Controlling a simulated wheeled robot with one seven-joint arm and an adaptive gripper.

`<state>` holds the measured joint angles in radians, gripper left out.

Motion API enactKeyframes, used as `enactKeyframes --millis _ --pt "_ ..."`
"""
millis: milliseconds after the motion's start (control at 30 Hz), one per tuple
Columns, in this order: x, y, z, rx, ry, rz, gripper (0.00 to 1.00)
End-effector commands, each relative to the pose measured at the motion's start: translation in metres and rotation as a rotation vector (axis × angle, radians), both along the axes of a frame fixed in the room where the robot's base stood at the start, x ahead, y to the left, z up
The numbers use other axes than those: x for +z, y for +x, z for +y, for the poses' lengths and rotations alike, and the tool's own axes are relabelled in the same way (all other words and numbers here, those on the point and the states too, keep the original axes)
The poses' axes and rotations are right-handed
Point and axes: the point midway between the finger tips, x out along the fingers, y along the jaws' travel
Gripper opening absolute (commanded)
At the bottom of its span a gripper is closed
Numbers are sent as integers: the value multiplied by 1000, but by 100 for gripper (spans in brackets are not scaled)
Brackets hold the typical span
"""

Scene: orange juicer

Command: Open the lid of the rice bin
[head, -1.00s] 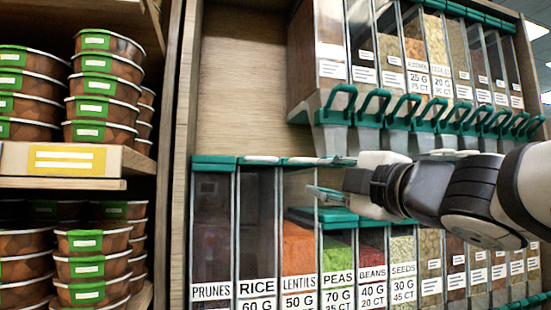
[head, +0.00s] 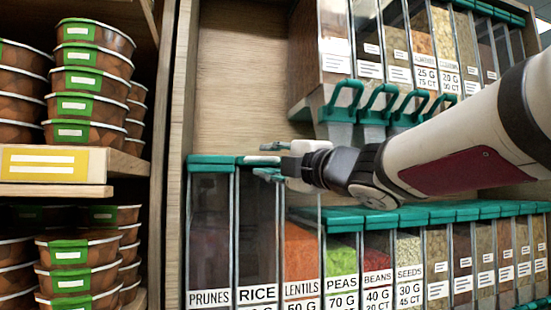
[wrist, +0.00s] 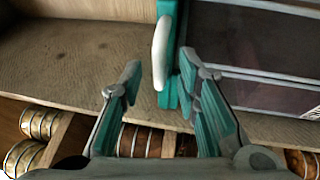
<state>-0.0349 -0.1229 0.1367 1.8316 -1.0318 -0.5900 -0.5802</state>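The rice bin (head: 257,225) is a tall clear bin with a dark look and a RICE label, between the prunes and lentils bins in the head view. Its teal lid (head: 252,160) lies flat across the top and looks closed. My gripper (head: 271,160) is at the right part of this lid, its fingers parted and pointing left. In the wrist view, my gripper (wrist: 160,80) is open, with a white handle (wrist: 161,50) on a teal lid between the fingertips. I cannot tell whether either finger touches the handle. My gripper hides part of the lid's right end.
The prunes bin (head: 210,230) stands left of the rice bin, the lentils bin (head: 300,255) right of it. An upper row of dispensers with teal levers (head: 342,105) hangs above my arm. Stacked tubs (head: 88,90) fill the left shelf. Bare wood panel (head: 240,75) is behind.

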Motion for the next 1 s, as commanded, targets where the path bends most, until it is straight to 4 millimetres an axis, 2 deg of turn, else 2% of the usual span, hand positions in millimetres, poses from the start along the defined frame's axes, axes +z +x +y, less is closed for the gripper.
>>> enactKeyframes --millis 200,533,567,600,700,900,1000 --pt "4 16 13 0 1 1 30" --pt "4 19 15 -1 0 0 30" --pt "4 19 15 -1 0 0 28" --pt "4 19 15 -1 1 1 18" --pt "4 18 15 -1 2 0 0" --pt "7 17 14 0 2 -6 0" --pt "10 8 12 0 2 -9 0"
